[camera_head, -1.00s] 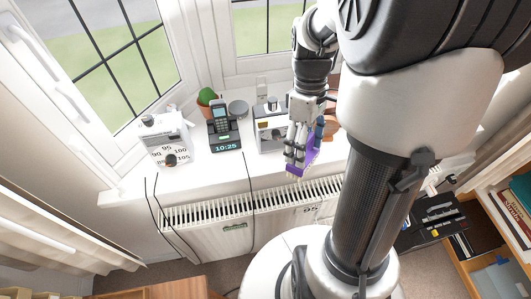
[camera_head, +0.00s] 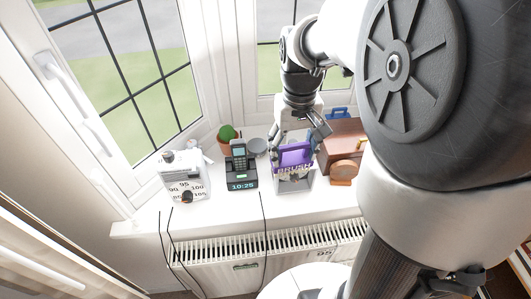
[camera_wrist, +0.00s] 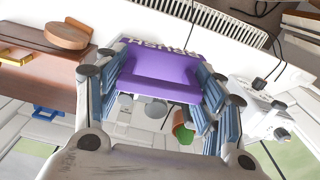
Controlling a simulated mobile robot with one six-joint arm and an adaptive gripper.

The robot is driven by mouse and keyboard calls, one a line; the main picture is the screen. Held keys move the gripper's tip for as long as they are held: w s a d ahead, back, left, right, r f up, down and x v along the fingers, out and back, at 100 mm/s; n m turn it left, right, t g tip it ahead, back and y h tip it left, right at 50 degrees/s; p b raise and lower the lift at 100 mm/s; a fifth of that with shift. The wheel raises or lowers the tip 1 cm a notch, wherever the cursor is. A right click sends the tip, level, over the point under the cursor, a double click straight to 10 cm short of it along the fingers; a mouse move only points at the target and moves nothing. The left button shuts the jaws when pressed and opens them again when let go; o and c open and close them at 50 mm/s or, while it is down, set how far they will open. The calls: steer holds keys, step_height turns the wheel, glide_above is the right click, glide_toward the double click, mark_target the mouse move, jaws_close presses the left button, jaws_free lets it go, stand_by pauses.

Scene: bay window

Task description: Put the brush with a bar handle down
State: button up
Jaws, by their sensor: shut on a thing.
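The purple brush (camera_head: 293,158) with a bar handle has raised lettering on its side. It fills the middle of the wrist view (camera_wrist: 160,72). My gripper (camera_head: 296,146) is shut on it, with fingers at both ends. In the wrist view my gripper (camera_wrist: 158,88) shows blue-grey finger pads on either side of the brush.
A brown wooden chest (camera_head: 338,140) and a round wooden piece (camera_head: 343,172) stand close on the right. The front sill strip is clear.

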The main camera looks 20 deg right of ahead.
step_height(320, 180, down, 19)
steer(key=b, duration=0.5)
steer(key=shift+r+b, duration=0.2)
steer(key=shift+b, duration=0.15)
steer(key=shift+f, duration=0.3)
steer(key=shift+c, duration=1.3)
steer(key=o, duration=1.2)
